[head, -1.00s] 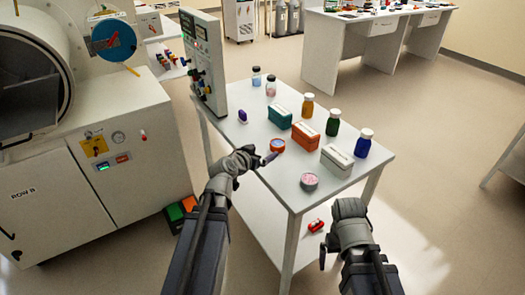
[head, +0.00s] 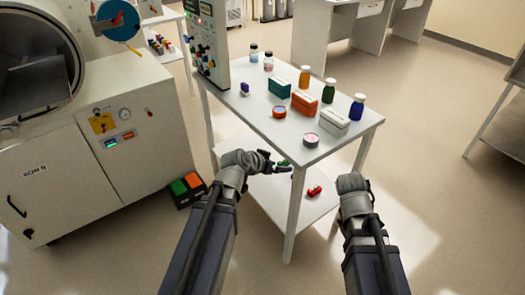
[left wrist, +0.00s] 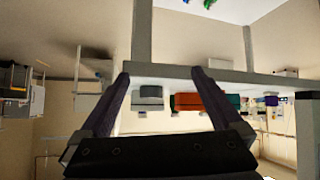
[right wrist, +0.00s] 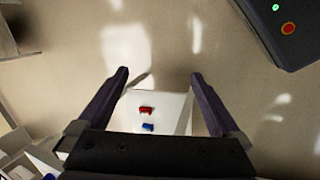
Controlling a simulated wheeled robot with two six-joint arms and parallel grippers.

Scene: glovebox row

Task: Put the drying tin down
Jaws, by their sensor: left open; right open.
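Two round tins stand upright on the white table: an orange-rimmed tin (head: 279,112) with a blue inside, and a grey tin (head: 311,140) with pink contents near the front corner. I cannot tell which is the drying tin. My left gripper (head: 282,168) is beside the table's near long edge, lower than its top and apart from both tins. In the left wrist view it is open and empty (left wrist: 160,72). My right gripper is open and empty in the right wrist view (right wrist: 159,73). In the head view its fingers are hidden behind its wrist, right of the table.
The table (head: 253,105) also holds a green box (head: 279,88), an orange box (head: 305,103), a white box (head: 334,122) and several bottles. A control panel (head: 208,45) stands at its back left. A lower shelf holds a red item (head: 314,190). A white chamber cabinet (head: 80,165) stands left.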

